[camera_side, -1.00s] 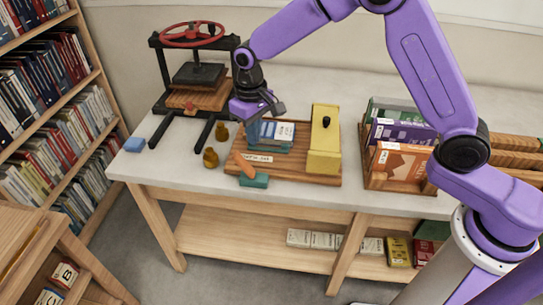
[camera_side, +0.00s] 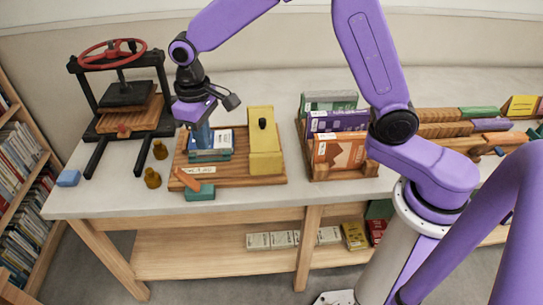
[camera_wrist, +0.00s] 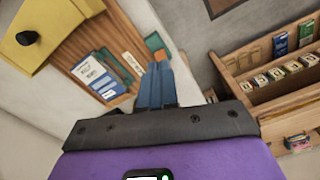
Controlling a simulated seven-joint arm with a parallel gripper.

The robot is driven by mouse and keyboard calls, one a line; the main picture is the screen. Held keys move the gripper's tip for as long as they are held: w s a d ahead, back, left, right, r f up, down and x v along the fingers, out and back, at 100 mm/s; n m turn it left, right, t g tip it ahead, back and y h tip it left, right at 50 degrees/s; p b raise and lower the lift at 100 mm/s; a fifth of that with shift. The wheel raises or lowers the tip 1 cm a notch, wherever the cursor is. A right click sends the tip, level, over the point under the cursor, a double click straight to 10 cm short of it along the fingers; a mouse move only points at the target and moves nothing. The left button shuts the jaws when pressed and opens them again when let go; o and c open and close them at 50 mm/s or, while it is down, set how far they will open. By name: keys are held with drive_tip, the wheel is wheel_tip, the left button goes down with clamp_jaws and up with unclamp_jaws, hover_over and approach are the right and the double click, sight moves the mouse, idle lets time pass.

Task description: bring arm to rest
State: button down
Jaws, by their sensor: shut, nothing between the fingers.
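My gripper (camera_side: 203,146) has a purple body and blue-grey fingers. It points down over the left part of a wooden board (camera_side: 240,179), by a small stack of teal and blue books (camera_side: 225,142). The fingers are closed together with nothing between them. In the wrist view the shut fingers (camera_wrist: 155,88) show beside the books (camera_wrist: 98,72) on the board. I cannot tell whether the fingertips touch anything.
A yellow block (camera_side: 265,150) with a black knob stands on the board. An orange piece (camera_side: 186,179), a teal block (camera_side: 200,193) and two brass pieces (camera_side: 152,178) are close by. A press (camera_side: 125,95) stands left; a book rack (camera_side: 372,168) stands right.

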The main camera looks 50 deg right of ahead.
drive_tip(key=s+d+r+n, duration=0.1)
drive_tip(key=s+d+n, duration=0.3)
drive_tip(key=s, duration=1)
drive_tip(key=s+d+r+n, duration=0.2)
drive_tip(key=s+d+n, duration=0.2)
drive_tip(key=s+d, duration=0.7)
drive_tip(key=s, duration=0.3)
drive_tip(key=shift+s+d+r, duration=0.15)
drive_tip(key=shift+s+d, duration=0.05)
drive_tip(key=shift+s, duration=0.15)
